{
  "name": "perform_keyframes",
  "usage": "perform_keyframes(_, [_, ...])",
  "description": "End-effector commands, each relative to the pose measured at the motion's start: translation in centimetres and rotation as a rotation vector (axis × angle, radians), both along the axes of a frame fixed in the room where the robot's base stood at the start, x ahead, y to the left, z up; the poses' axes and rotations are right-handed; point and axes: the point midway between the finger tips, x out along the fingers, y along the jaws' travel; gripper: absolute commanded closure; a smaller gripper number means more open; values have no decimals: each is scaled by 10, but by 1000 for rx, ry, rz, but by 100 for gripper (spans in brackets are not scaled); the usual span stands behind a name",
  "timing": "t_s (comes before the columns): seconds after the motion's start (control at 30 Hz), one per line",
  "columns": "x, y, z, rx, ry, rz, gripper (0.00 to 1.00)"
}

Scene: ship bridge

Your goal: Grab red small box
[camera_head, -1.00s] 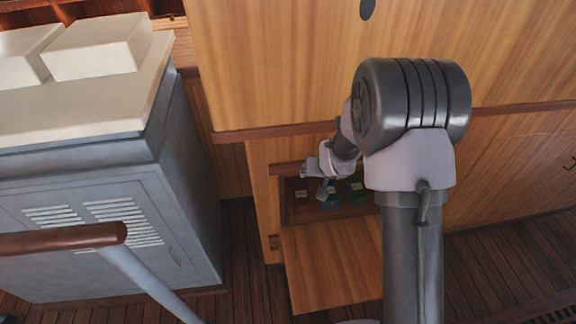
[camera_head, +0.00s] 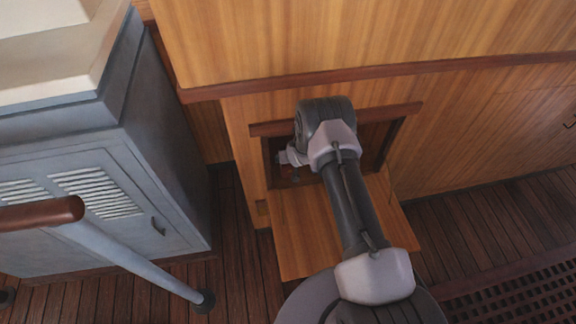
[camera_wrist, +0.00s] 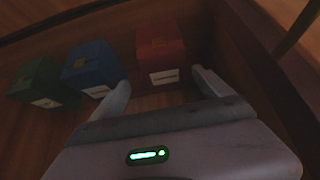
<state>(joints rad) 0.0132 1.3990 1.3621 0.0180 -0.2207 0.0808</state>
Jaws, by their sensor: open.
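The small red box (camera_wrist: 160,50) sits inside a wooden compartment, at the upper middle of the wrist view, with a pale label on its near face. My gripper (camera_wrist: 165,88) is open and empty. Its two fingers point toward the red box, one to either side of its near face, and the box looks to be just beyond the tips. In the head view my gripper (camera_head: 291,160) is at the compartment opening, and my arm hides most of the inside.
A blue box (camera_wrist: 92,65) stands left of the red one, close to the left finger, and a green box (camera_wrist: 38,82) stands farther left. The compartment's lowered door (camera_head: 300,235) lies below the opening. A grey cabinet (camera_head: 90,190) and a handrail (camera_head: 130,265) are at left.

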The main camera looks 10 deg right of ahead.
Motion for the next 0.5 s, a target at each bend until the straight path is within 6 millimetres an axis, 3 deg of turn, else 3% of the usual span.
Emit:
perform_keyframes(0.27, [27, 7, -42, 0, 1, 0, 11])
perform_keyframes(0.5, [33, 7, -44, 0, 1, 0, 11])
